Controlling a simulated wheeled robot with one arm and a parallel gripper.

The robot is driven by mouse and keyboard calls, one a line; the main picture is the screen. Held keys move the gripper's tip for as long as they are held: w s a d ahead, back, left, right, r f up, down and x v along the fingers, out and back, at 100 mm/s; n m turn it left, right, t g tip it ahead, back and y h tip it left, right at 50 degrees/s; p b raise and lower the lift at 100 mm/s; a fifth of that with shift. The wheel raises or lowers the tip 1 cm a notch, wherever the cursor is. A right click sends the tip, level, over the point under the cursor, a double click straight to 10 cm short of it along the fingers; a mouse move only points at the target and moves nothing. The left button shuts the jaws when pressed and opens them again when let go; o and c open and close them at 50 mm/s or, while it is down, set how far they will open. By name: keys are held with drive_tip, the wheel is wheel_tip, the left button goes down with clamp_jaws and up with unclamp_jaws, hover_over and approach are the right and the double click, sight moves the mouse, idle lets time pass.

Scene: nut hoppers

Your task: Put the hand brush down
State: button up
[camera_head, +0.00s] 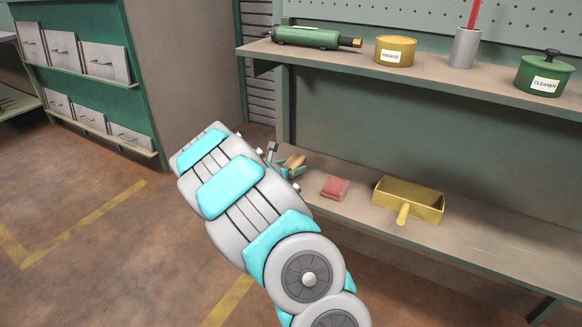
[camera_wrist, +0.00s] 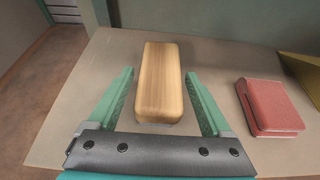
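The hand brush (camera_wrist: 160,85) has a pale wooden block top and sits on the lower shelf at its left end. Its bristles are mostly hidden beneath the block. My gripper (camera_wrist: 159,76) is around the brush, with one green finger on each side. Gaps show between the fingers and the wood, so the gripper looks open. In the head view the brush (camera_head: 294,161) shows just beyond my wrist, partly hidden by my gripper (camera_head: 287,169).
A folded red cloth (camera_head: 335,188) lies right of the brush, and a yellow dustpan (camera_head: 412,200) lies further right. The upper shelf holds a green tool (camera_head: 306,38), a yellow tin (camera_head: 395,51), a grey cup (camera_head: 464,48) and a green cleaner pot (camera_head: 543,76). The lower shelf's right part is clear.

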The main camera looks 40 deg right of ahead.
drive_tip(key=shift+o, duration=0.2)
drive_tip(key=shift+a+r, duration=0.2)
drive_tip(key=shift+r, duration=0.05)
drive_tip(key=v, duration=1.1)
drive_tip(key=shift+s+a, duration=0.2)
drive_tip(key=s+a+r+m+g+y, duration=0.1)
drive_tip(key=s+r+m+g, duration=0.25)
drive_tip(key=s+m, duration=0.5)
drive_tip(key=s+a+r+m+g+y, duration=0.15)
drive_tip(key=s+r+m, duration=0.3)
drive_tip(key=s, duration=0.65)
drive_tip(key=s+a+f+m+g+y, duration=0.1)
drive_tip(key=s+a+m+y, duration=0.3)
drive_tip(key=s+a, duration=0.6)
drive_tip(key=s+a+f+m+y, duration=0.3)
drive_tip(key=s+a, duration=0.6)
drive_tip(key=a, duration=0.6)
drive_tip(key=m+y, duration=0.2)
drive_tip(key=y, duration=0.1)
drive_tip(key=shift+s+a+m+g, duration=0.25)
drive_tip(key=shift+s+m+g, duration=0.05)
drive_tip(key=shift+s+g, duration=0.1)
drive_tip(key=shift+d, duration=0.1)
